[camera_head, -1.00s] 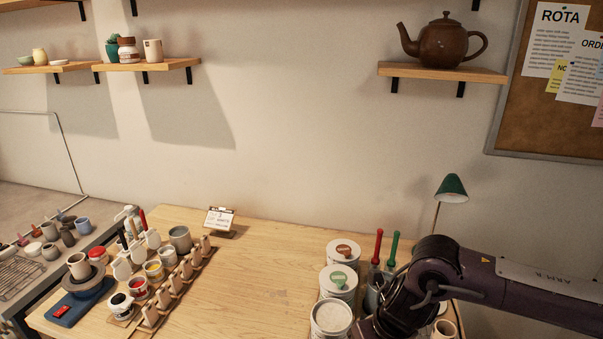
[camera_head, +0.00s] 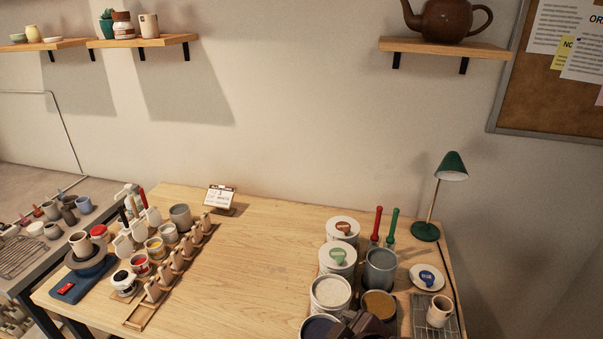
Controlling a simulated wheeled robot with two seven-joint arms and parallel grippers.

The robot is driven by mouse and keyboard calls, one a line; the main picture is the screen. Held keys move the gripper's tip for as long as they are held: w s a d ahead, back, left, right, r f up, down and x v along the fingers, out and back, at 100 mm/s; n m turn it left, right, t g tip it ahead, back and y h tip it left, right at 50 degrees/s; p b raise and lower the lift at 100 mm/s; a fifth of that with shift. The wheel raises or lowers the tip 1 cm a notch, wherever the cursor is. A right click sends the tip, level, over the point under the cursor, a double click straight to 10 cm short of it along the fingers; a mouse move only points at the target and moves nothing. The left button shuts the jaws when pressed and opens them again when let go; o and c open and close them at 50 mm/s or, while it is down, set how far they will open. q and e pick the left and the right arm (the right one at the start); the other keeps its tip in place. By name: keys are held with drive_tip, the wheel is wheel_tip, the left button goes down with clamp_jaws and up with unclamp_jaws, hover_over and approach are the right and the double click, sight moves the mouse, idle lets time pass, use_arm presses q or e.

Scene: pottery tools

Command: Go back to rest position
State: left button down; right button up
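A dark part of my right arm (camera_head: 365,326), likely at or near its gripper, shows at the bottom edge in front of the paint tubs. Its fingers cannot be made out. My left gripper is out of view. Beside my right arm are a tub of dark blue (camera_head: 322,328), a tub of ochre (camera_head: 379,305) and a white-filled tub (camera_head: 331,293).
A red-handled tool (camera_head: 377,221), a green-handled tool (camera_head: 392,225) and a green lamp (camera_head: 452,167) stand at the back right. A cream cup (camera_head: 439,311) is on a rack. A wooden rack (camera_head: 155,290) and small paint jars (camera_head: 140,266) are left. The table's middle (camera_head: 255,265) is clear.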

drive_tip(key=s+d+f+m+g+h, duration=0.2)
drive_tip(key=s+d+f+m+g, duration=0.1)
drive_tip(key=s+d+f+m, duration=0.3)
drive_tip(key=s+d+f+m+g+h, duration=0.1)
drive_tip(key=s+d+f+m+g, duration=0.15)
drive_tip(key=s+d, duration=0.4)
wheel_tip(320, 180, down, 36)
drive_tip(key=b, duration=0.7)
drive_tip(key=s+d+f+g+b, duration=0.1)
drive_tip(key=s+d+f+b, duration=0.1)
drive_tip(key=s+f, duration=0.8)
drive_tip(key=s+d+f+g+b, duration=0.1)
drive_tip(key=s+d+f+b, duration=0.1)
drive_tip(key=s+f, duration=0.7)
wheel_tip(320, 180, down, 5)
drive_tip(key=shift+s+d+h+b, duration=0.2)
drive_tip(key=shift+s+h+b, duration=0.15)
drive_tip(key=shift+b, duration=0.3)
